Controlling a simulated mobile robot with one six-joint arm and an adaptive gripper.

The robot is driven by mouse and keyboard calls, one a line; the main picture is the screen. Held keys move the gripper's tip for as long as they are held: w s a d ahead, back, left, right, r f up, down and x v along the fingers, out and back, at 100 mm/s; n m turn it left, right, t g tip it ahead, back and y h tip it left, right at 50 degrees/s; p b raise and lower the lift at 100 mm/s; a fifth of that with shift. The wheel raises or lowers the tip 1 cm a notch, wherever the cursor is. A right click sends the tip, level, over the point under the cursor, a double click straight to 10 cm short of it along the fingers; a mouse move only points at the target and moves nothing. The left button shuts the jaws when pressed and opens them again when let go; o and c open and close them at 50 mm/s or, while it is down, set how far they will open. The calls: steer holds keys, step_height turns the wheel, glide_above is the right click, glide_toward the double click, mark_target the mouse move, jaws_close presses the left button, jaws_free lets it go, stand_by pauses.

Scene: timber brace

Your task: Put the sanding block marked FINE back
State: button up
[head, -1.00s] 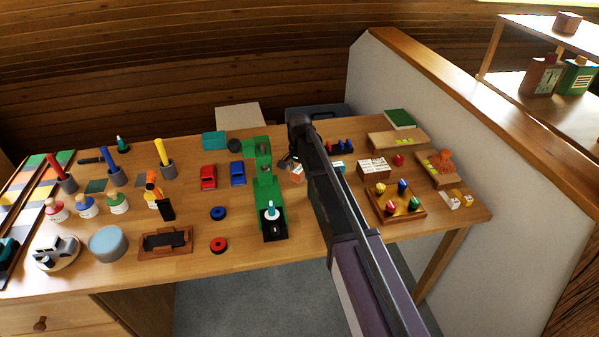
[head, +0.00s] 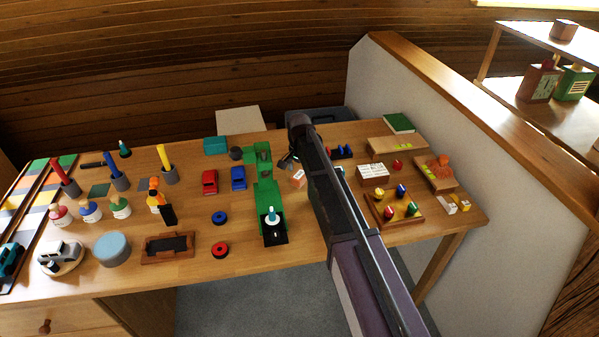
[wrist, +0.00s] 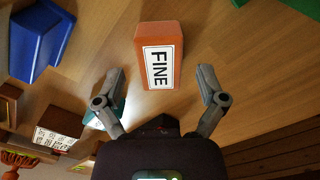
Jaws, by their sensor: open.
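The sanding block marked FINE (wrist: 158,55) is an orange block with a white label on top. In the wrist view it lies on the wooden table ahead of and between the fingers of my gripper (wrist: 163,82). The fingers are open and apart from it. In the head view the orange-and-white block (head: 299,178) shows just left of my arm, near the green machine (head: 262,170). My gripper (head: 289,162) is small and partly hidden by my arm there, so its fingers are hard to make out.
A red car (head: 210,182) and a blue car (head: 238,178) stand left of the green machine. A white-labelled box (head: 373,174) and a peg tray (head: 394,222) lie right of my arm. A grey partition (head: 440,140) borders the table's right side. Bare table lies around the block.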

mark_target(300, 174)
step_height(300, 174, up, 10)
steer(key=p, duration=0.9)
stand_by(0.8)
steer(key=s+d+n, duration=0.5)
steer(key=s+d, duration=1.8)
steer(key=s, duration=0.3)
steer(key=shift+n, duration=0.4)
